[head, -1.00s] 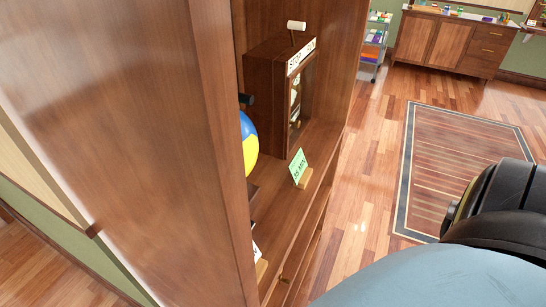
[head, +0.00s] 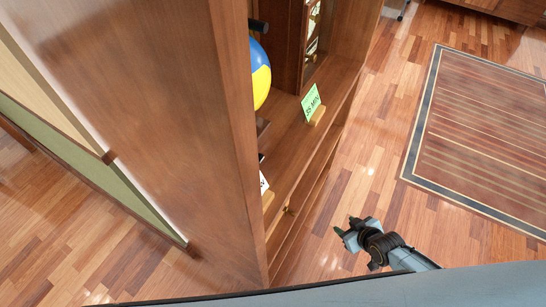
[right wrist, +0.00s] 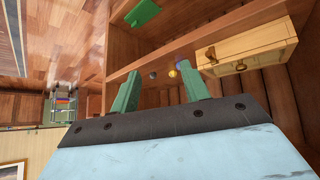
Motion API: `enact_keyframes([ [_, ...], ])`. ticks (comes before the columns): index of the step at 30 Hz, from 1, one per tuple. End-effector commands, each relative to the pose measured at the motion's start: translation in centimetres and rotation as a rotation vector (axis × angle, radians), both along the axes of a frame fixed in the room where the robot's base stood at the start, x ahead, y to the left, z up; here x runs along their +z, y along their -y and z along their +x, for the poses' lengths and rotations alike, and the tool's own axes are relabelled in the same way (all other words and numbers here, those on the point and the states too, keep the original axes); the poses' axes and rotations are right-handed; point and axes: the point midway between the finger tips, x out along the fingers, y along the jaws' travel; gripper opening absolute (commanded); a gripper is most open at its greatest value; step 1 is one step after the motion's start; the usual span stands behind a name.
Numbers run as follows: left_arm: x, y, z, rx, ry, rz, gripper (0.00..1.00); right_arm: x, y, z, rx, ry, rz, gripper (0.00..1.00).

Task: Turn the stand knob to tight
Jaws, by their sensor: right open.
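A blue and yellow ball (head: 260,75), perhaps part of a globe, shows partly behind the bookcase side in the head view. A short dark knob-like cylinder (head: 259,25) sticks out just above it; I cannot tell whether it is the stand knob. My right gripper (head: 346,233) is low, in front of the bookcase and well apart from the ball. In the right wrist view, its two green fingers (right wrist: 160,86) are spread with nothing between them. My left gripper is not in view.
A tall bookcase side (head: 130,110) blocks much of the head view. A green card (head: 311,103) stands on the shelf. A pale wooden box with dark fittings (right wrist: 250,48) shows in the right wrist view. Open floor (head: 365,185) and a rug (head: 480,130) lie to the right.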

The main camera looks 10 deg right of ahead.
Motion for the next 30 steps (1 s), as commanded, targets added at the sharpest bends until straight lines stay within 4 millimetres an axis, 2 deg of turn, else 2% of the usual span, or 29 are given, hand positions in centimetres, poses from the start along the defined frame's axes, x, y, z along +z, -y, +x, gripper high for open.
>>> enact_keyframes([
  [1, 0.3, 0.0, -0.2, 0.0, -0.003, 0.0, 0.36, 4.3, -0.9, 3.4, 0.063, 0.086, 0.028, 0.46],
  [3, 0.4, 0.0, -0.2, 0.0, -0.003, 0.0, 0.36, 9.7, -2.8, 6.5, 0.15, 0.18, 0.079, 0.46],
  [5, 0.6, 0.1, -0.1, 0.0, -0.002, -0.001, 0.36, 14.1, -4.9, 7.8, 0.228, 0.242, 0.128, 0.46],
  [6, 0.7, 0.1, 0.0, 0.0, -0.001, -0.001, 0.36, 16.7, -6.1, 8.2, 0.277, 0.272, 0.16, 0.46],
  [9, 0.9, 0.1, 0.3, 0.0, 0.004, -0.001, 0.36, 22.1, -9.0, 7.7, 0.386, 0.317, 0.233, 0.46],
  [12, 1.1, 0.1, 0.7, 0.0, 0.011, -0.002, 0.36, 25.9, -11.0, 6.2, 0.467, 0.333, 0.293, 0.46],
  [15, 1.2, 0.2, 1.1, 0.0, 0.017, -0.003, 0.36, 28.4, -12.3, 4.7, 0.522, 0.335, 0.338, 0.46],
  [19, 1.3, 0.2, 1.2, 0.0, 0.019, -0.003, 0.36, 29.8, -13.2, 3.7, 0.555, 0.33, 0.368, 0.46],
  [23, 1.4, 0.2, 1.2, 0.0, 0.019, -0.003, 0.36, 29.8, -14.1, 4.0, 0.559, 0.331, 0.376, 0.46],
  [30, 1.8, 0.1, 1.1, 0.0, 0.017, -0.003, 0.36, 28.3, -17.1, 6.2, 0.558, 0.331, 0.379, 0.46],
])
